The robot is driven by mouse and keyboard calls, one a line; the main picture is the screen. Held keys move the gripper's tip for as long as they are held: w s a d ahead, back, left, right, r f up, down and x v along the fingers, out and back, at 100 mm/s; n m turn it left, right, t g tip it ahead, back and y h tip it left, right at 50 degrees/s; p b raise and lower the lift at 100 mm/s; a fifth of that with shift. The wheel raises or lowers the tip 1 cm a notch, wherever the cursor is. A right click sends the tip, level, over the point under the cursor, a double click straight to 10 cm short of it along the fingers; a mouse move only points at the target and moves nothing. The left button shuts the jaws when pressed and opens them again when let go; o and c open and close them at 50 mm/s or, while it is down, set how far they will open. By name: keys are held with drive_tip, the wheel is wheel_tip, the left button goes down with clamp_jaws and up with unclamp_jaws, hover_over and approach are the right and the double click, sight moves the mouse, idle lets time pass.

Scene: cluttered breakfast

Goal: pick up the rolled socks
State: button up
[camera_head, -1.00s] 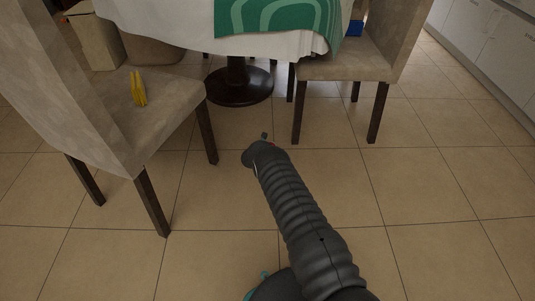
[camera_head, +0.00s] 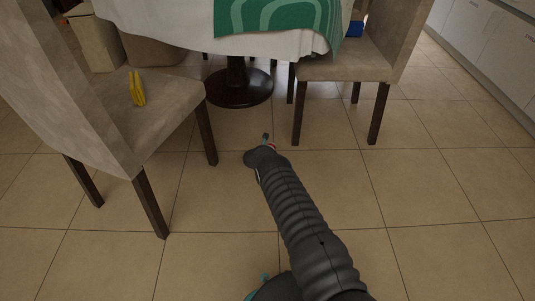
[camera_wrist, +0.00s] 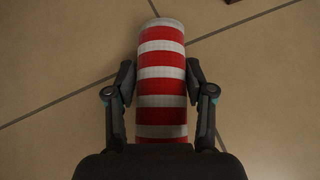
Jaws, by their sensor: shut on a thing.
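The rolled socks (camera_wrist: 161,88) show in the wrist view as a red and white striped roll between my fingers. My gripper (camera_wrist: 160,82) is shut on the roll, with one finger against each side. The far end of the roll reaches past the fingertips, and its near end is hidden by my gripper's body. The tiled floor lies behind it. In the head view my gripper (camera_head: 265,140) is mostly hidden behind my own arm, and the socks cannot be made out clearly there.
A beige chair (camera_head: 165,105) with a yellow object (camera_head: 137,88) on its seat stands at left. Another chair (camera_head: 345,67) holds a blue object (camera_head: 355,28). A table with a white cloth (camera_head: 180,32) and dark pedestal (camera_head: 240,88) stands ahead. Floor at right is clear.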

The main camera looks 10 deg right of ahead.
drive_tip(key=shift+r, duration=0.15)
wheel_tip(320, 180, up, 4)
drive_tip(key=shift+r+p, duration=0.15)
drive_tip(key=shift+p, duration=0.45)
drive_tip(key=s+d+r+p, duration=0.2)
drive_tip(key=s+d+r, duration=0.4)
drive_tip(key=d, duration=0.4)
drive_tip(key=shift+r, duration=0.2)
drive_tip(key=shift+r, duration=0.1)
idle(1.2)
